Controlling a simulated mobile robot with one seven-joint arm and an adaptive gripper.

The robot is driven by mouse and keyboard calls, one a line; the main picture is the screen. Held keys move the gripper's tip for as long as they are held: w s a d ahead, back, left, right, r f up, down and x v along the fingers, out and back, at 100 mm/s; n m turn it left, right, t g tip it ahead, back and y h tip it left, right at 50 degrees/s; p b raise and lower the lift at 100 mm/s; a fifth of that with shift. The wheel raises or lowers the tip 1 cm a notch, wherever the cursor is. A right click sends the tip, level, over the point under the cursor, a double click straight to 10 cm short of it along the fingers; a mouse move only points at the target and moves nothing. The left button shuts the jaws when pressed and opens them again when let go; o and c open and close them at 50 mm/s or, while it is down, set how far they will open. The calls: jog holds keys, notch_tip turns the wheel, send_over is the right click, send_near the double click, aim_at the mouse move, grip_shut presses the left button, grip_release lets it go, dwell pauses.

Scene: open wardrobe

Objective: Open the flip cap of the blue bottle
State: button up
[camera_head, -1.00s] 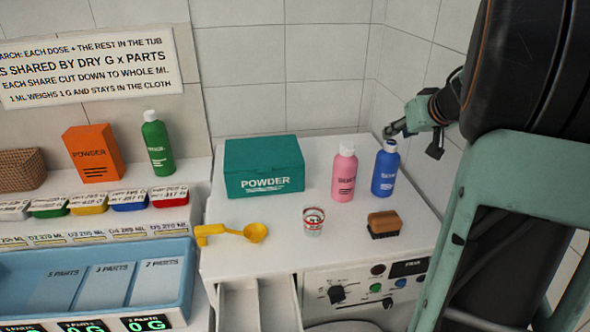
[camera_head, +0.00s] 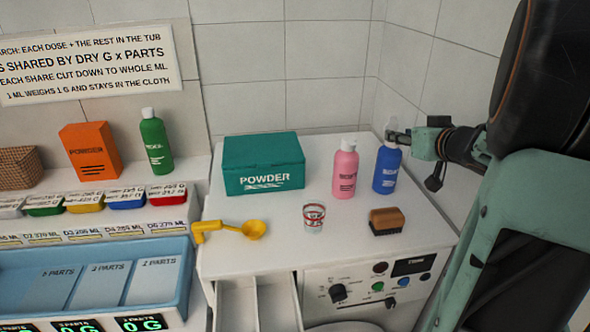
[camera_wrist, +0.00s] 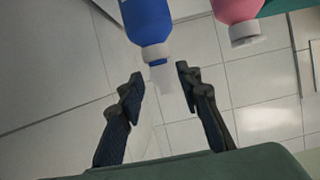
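The blue bottle (camera_head: 386,172) stands upright on the white top, right of the pink bottle. It also shows in the wrist view (camera_wrist: 148,22), with a white cap (camera_wrist: 155,52). A narrower pale piece (camera_wrist: 161,78) extends beyond the cap; I cannot tell for sure whether this is the lid standing up. My gripper (camera_head: 398,137) is at cap height at the blue bottle's top, reaching in from the right. In the wrist view its fingers (camera_wrist: 160,75) are apart, one on each side of the pale piece, with visible gaps. The fingers partly hide the cap in the head view.
The pink bottle (camera_head: 345,170) stands close left of the blue one. A brush (camera_head: 386,221), a glass (camera_head: 313,218), a yellow scoop (camera_head: 232,230) and a teal powder box (camera_head: 264,165) share the top. Tiled walls stand close behind and right.

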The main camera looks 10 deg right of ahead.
jog(key=f+t+b, duration=0.1)
jog(key=b, duration=0.3)
jog(key=f+t+b, duration=0.1)
jog(key=t+b, duration=0.1)
jog(key=b, duration=0.2)
jog(key=shift+s+f, duration=0.2)
jog(key=shift+s, duration=0.05)
jog(key=b, duration=0.3)
jog(key=shift+f+t, duration=0.2)
jog(key=shift+t, duration=0.2)
